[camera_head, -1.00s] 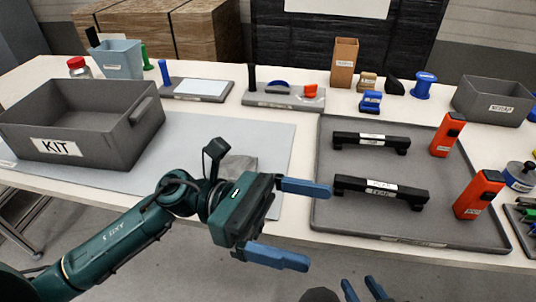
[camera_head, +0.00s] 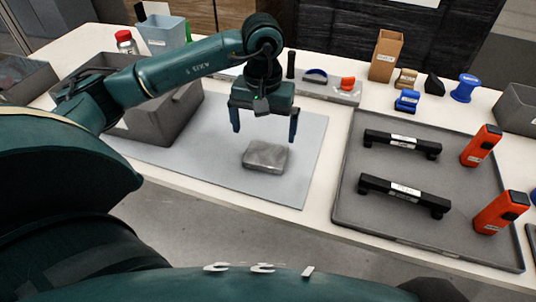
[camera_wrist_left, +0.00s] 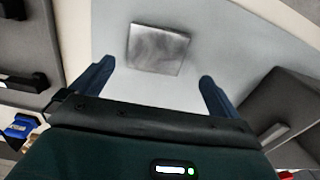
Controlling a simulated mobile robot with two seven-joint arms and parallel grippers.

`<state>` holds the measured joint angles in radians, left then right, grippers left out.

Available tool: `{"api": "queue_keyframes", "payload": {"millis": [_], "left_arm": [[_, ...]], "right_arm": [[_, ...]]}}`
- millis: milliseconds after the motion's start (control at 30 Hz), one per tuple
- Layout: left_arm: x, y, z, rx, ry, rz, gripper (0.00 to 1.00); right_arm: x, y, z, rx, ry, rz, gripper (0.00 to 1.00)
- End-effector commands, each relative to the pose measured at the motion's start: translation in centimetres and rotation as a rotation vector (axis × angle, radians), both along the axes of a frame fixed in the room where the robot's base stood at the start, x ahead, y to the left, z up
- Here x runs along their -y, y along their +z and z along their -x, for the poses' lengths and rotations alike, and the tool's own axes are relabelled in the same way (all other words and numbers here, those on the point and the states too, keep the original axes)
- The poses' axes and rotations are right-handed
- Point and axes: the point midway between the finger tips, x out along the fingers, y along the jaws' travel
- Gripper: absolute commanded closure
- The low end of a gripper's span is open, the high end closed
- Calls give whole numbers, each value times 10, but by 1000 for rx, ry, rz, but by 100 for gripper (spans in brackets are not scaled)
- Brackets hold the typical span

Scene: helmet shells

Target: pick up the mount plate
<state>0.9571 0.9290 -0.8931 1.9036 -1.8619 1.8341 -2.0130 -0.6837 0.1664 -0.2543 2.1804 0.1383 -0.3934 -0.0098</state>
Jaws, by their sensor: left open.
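The mount plate (camera_head: 266,156) is a grey, roughly square metal piece lying flat on the light grey-blue mat (camera_head: 305,165). My left gripper (camera_head: 265,136) is open and empty, pointing down above the plate and slightly behind it in the head view. In the left wrist view, the plate (camera_wrist_left: 158,49) lies beyond the gap between the two blue fingers (camera_wrist_left: 155,85), clear of both. My right gripper is not in view.
A grey KIT bin (camera_head: 180,115) stands left of the plate, partly behind my left arm. A dark tray (camera_head: 375,225) on the right holds two black handles and two orange devices. The mat around the plate is clear.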

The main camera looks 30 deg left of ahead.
Motion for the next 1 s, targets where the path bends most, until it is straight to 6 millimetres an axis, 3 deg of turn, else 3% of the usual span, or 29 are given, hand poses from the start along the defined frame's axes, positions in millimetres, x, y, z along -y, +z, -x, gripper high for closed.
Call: {"api": "queue_keyframes", "payload": {"millis": [600, 867, 1000], "left_arm": [[4, -70, -1, 0, 2, 3, 0], [4, -73, -2, 2, 2, 3, 0], [4, -73, -2, 2, 2, 3, 10]], "right_arm": [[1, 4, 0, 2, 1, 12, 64], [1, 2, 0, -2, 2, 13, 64], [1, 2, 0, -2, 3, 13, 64]]}}
